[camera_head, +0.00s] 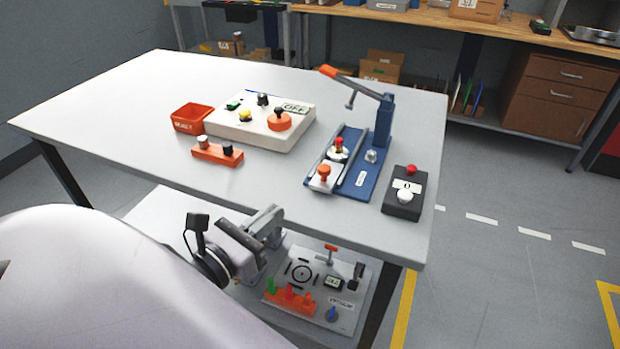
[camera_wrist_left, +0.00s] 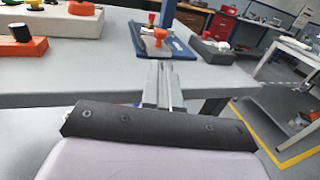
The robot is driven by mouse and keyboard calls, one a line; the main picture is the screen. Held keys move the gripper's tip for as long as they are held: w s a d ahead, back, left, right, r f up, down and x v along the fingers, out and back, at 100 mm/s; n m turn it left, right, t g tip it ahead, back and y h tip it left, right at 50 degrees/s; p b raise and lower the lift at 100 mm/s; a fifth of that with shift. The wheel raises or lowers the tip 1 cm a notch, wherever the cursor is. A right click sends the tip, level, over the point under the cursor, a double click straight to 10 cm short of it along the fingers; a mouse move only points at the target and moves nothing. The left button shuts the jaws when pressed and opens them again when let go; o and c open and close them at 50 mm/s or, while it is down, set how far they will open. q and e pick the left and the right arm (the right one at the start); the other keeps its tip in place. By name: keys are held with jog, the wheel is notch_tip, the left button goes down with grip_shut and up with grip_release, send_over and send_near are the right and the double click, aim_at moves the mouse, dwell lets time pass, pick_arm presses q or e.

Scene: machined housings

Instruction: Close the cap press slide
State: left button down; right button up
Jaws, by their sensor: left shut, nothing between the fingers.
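The blue cap press (camera_head: 372,165) stands near the front right of the table, its lever raised with an orange grip. Its light grey slide (camera_head: 326,183) with an orange knob sits at the front end of the rails. A red-topped piece (camera_head: 338,150) stands behind the knob. The wrist view also shows the press (camera_wrist_left: 178,46) and the orange knob (camera_wrist_left: 159,36). My left gripper (camera_head: 278,215) is in front of the table's front edge, apart from the slide. Its fingers (camera_wrist_left: 163,72) are shut and empty, pointing toward the press. My right gripper is not in view.
A black button box (camera_head: 403,198) sits right of the press. A white control box (camera_head: 262,130), a red bin (camera_head: 190,118) and an orange block (camera_head: 217,153) lie to the left. The table's front edge (camera_head: 330,233) lies between gripper and press. A lower shelf holds a grey panel (camera_head: 340,310).

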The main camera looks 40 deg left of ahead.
aim_at(320, 174)
pick_arm(q)
jog(key=w+p, duration=0.2)
jog(key=w, duration=0.9)
jog(key=shift+w+d, duration=0.15)
jog(key=shift+w, duration=0.25)
jog(key=w, duration=0.2)
jog(key=w+a, duration=0.1)
jog(key=w, duration=0.2)
jog(key=w+p, duration=0.1)
jog(key=w, duration=0.1)
jog(key=shift+w+a, duration=0.35)
jog(key=shift+a, duration=0.05)
